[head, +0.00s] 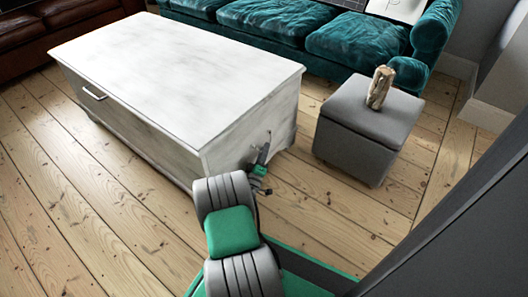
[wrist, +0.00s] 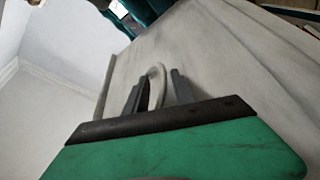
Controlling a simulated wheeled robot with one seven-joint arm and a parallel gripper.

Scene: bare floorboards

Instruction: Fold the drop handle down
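A whitewashed wooden chest (head: 175,70) stands on the floorboards, lid shut. The drop handle, a pale curved bar (wrist: 157,69), shows in the wrist view against the chest's end face. Its loop stands out from the panel between the two grey fingers of my gripper (wrist: 159,76). The fingers are apart, with one on each side of the bar; I cannot tell whether either touches it. In the head view my gripper (head: 262,158) is at the chest's right end, and the handle there is small and partly hidden by it.
Another pale handle (head: 95,93) is on the chest's long front face. A grey ottoman (head: 365,125) with a wooden ornament (head: 380,88) stands to the right. A teal sofa (head: 290,25) is behind. Floor in front of the chest is clear.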

